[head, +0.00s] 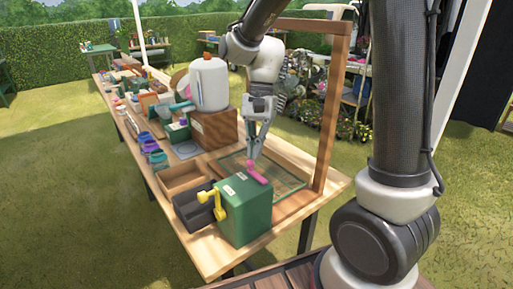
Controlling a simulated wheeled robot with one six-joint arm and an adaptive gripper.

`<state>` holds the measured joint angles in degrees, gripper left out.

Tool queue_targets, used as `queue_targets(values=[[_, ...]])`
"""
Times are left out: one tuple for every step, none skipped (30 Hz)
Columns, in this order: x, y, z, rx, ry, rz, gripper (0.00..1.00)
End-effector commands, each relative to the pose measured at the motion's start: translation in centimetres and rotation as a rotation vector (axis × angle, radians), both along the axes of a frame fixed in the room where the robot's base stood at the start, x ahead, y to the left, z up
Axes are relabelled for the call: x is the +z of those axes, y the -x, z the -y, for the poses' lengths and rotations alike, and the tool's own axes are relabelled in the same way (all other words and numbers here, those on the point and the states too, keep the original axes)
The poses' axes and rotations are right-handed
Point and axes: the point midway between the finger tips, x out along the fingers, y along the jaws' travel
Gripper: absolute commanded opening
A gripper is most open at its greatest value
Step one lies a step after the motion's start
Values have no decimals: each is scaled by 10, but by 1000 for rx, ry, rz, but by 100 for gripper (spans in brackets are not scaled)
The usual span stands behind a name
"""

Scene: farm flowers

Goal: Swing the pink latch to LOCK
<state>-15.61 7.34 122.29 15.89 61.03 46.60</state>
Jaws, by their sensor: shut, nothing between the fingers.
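The pink latch (257,174) is a short bar on the top of the green box (246,212), near its far edge. Its labels are too small to read, so I cannot tell which position it points to. My gripper (252,157) comes down from above, with its fingers shut and empty. The fingertips are right at the latch's far end; I cannot tell whether they touch it. A yellow handle (214,200) is on the box's left side.
A wooden frame post (333,110) rises on the right. A white jug (209,84) stands on a wooden block (214,128) behind. Grass surrounds the table.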

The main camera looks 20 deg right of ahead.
Motion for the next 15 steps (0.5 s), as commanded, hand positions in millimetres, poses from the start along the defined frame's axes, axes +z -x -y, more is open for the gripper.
queue_targets(values=[[0,0,-1,9,0,0,0],[0,0,-1,14,0,0,0],[0,0,-2,21,0,0,0],[0,0,-2,26,0,0,0],[0,0,-3,31,-1,-1,0],[0,0,-4,39,0,-1,0],[0,0,-4,45,0,-1,0],[0,0,-5,51,-1,-1,0],[0,0,-5,61,0,-1,0],[0,0,-6,67,0,-1,0],[0,0,-7,74,0,-1,0],[0,0,-7,83,-1,-1,0],[0,0,-8,89,0,0,0],[0,0,-8,96,0,0,0],[0,0,-9,106,0,0,0]])
